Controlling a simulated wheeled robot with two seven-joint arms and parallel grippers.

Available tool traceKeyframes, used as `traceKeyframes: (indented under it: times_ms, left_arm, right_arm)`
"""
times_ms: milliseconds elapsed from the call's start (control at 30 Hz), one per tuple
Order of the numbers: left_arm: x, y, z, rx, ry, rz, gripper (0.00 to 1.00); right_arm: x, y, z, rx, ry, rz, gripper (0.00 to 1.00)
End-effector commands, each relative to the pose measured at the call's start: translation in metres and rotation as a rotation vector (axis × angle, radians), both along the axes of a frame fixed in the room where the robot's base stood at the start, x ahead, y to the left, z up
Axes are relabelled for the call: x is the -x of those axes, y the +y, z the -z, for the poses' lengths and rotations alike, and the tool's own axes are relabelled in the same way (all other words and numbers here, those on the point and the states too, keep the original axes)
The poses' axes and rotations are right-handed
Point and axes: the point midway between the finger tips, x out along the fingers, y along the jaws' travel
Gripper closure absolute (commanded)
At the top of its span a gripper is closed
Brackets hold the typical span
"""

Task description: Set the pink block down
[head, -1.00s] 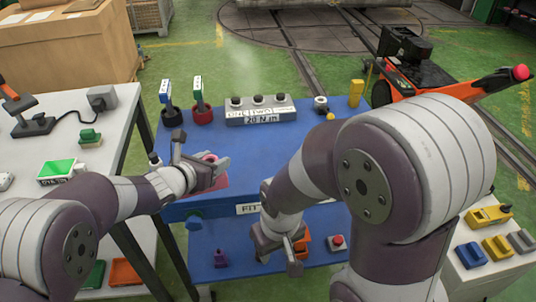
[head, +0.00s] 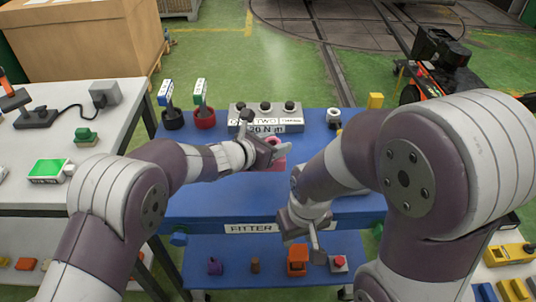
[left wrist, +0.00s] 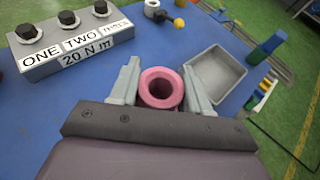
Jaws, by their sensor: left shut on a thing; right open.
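The pink block (head: 276,165) is between the fingers of my left gripper (head: 268,152), over the blue table (head: 215,197). In the left wrist view the pink block (left wrist: 160,103) shows a round hole in its top, with a finger on each side. I cannot tell whether its underside touches the table. A grey open tray (left wrist: 217,76) lies just right of it in the left wrist view, and looks empty. My right gripper (head: 300,243) is open and empty, near the table's front edge above the lower shelf.
A grey box with black knobs (head: 265,118) stands behind the left gripper. Two dark and red round holders (head: 204,118) are left of it. A yellow block (head: 375,100) is at the back right. The blue lower shelf (head: 225,278) holds small coloured parts. The table's front left is clear.

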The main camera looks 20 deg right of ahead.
Motion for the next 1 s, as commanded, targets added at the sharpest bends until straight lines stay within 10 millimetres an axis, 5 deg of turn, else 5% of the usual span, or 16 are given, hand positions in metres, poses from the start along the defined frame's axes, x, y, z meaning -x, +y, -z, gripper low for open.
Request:
traceKeyframes:
  times_ms: [167,433,867,900,933,1000]
  left_arm:
    - [-0.018,0.024,0.015,0.002,-0.001,0.000,0.96]
    - [-0.020,0.026,0.056,0.002,-0.001,0.002,0.96]
    - [-0.020,0.026,0.063,0.003,-0.003,0.002,0.96]
    - [-0.020,0.026,0.062,0.001,-0.001,0.001,0.40]
    - [-0.020,0.026,0.062,0.001,-0.001,0.001,0.30]
    - [-0.020,0.026,0.062,0.001,-0.001,0.001,0.28]
  right_arm:
    - [0.000,0.000,-0.008,0.000,0.000,0.000,0.57]
    - [0.000,0.000,-0.011,0.000,0.000,0.000,0.57]
    - [0.000,0.000,-0.004,0.000,0.000,0.000,0.57]
    - [0.000,0.000,-0.006,0.000,0.000,0.000,0.57]
    - [0.000,0.000,-0.006,0.000,0.000,0.000,0.57]
    - [0.000,0.000,-0.006,0.000,0.000,0.000,0.57]
